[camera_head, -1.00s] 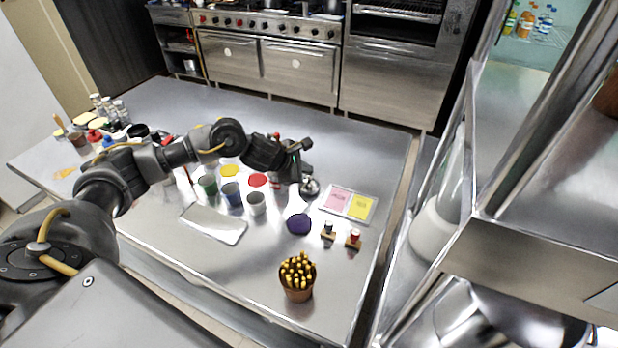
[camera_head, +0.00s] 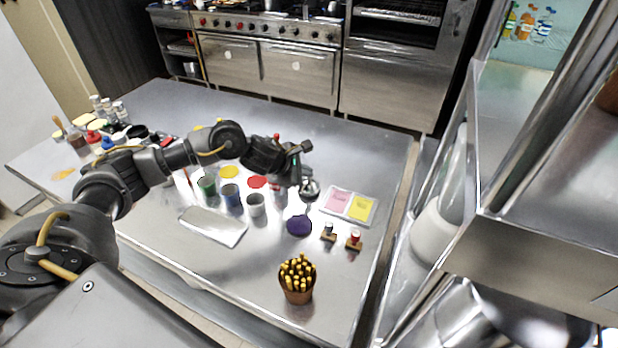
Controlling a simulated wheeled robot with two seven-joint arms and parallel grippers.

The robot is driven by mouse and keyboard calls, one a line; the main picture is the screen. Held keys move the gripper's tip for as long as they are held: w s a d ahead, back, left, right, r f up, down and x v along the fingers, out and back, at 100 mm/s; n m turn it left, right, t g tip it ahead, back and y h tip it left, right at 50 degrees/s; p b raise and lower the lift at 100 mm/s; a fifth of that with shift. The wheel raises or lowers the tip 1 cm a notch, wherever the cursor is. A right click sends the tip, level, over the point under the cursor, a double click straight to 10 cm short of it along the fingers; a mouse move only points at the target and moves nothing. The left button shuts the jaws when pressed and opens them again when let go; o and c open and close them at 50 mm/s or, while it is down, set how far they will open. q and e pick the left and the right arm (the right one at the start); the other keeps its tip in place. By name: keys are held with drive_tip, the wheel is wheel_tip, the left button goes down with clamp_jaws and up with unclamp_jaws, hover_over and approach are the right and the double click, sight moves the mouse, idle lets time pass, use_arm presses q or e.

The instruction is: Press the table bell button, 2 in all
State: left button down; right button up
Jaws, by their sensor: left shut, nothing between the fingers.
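The table bell (camera_head: 310,189) is a small shiny silver dome on the steel table, right of the middle of the head view. My left gripper (camera_head: 299,172) is shut and empty. It is beside the bell's upper left in the picture, and its dark hand hides part of the table behind it. I cannot tell its height above the bell or whether it touches it. The bell's button is too small to make out. My right gripper is not in view.
Close by on the steel table (camera_head: 180,275) are a pink and yellow card tray (camera_head: 324,209), two small stamps (camera_head: 353,241), a purple patch (camera_head: 299,225), several cups (camera_head: 256,204) and a pot of yellow-tipped sticks (camera_head: 297,280). A metal shelf rack (camera_head: 500,240) stands at the right.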

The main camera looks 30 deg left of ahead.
use_arm(q)
drive_tip(key=shift+f+b, duration=0.3)
drive_tip(key=shift+b, duration=0.05)
drive_tip(key=shift+r, duration=0.15)
idle(0.5)
drive_tip(key=shift+r+p, duration=0.5)
drive_tip(key=shift+r, duration=0.3)
wheel_tip(320, 180, up, 5)
drive_tip(key=p, duration=0.3)
drive_tip(key=shift+f, duration=0.15)
idle(0.8)
